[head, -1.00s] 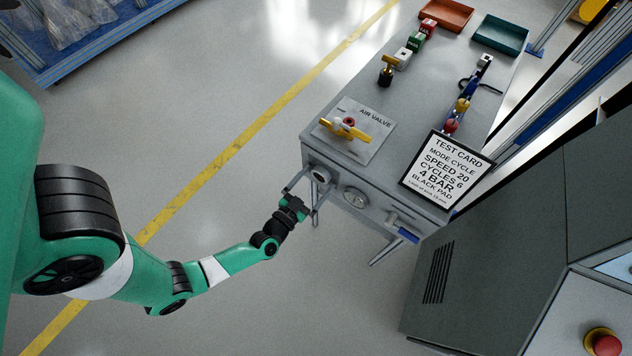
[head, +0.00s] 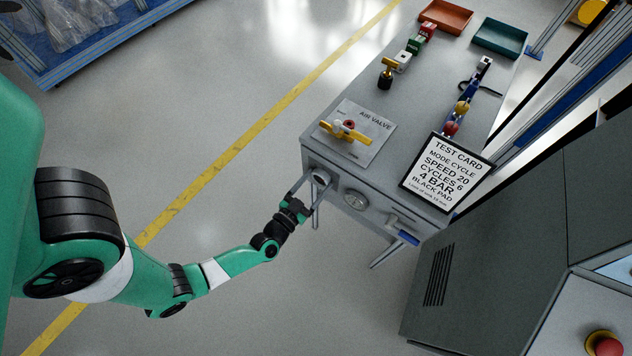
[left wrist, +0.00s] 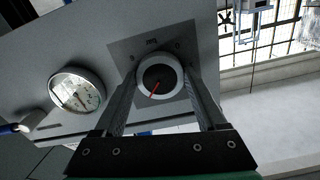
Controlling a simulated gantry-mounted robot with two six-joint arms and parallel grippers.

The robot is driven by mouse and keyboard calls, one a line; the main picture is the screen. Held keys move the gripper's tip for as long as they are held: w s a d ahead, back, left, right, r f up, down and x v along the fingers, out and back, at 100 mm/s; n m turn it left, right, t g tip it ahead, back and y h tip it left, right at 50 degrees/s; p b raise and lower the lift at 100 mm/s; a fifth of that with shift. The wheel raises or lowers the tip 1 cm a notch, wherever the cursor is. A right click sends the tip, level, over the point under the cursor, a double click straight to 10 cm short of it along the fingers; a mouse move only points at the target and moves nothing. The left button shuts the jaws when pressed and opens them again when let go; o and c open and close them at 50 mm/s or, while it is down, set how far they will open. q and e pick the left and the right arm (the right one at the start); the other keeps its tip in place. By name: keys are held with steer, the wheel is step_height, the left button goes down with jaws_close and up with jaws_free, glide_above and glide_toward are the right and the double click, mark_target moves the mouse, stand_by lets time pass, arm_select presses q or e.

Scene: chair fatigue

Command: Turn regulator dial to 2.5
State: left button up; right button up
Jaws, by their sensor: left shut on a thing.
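The regulator dial (head: 320,177) is a round knob on the front face of the grey bench, left of a round pressure gauge (head: 355,199). In the left wrist view the dial (left wrist: 158,77) has a dark face, a pale rim and a red pointer slanting to the lower left. My left gripper (head: 313,182) is shut on the dial, one finger at each side of its rim. The gauge (left wrist: 77,91) also shows in the left wrist view; its reading is too small to tell. My right gripper is out of view.
A yellow-handled air valve (head: 345,130) sits on the bench top above the dial. A test card (head: 447,172) stands to its right. A blue-tipped handle (head: 405,236) juts from the front face right of the gauge. Open floor lies left of the bench.

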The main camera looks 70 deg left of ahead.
arm_select(q)
steer(key=n, duration=0.2)
steer(key=shift+n, duration=0.4)
steer(key=n, duration=0.3)
steer(key=shift+f+n, duration=0.1)
steer(key=shift+n, duration=0.3)
steer(key=n+b, duration=0.1)
steer(key=n, duration=0.5)
steer(key=shift+d, duration=0.1)
steer(key=shift+n, duration=0.4)
steer(key=o, duration=1.3)
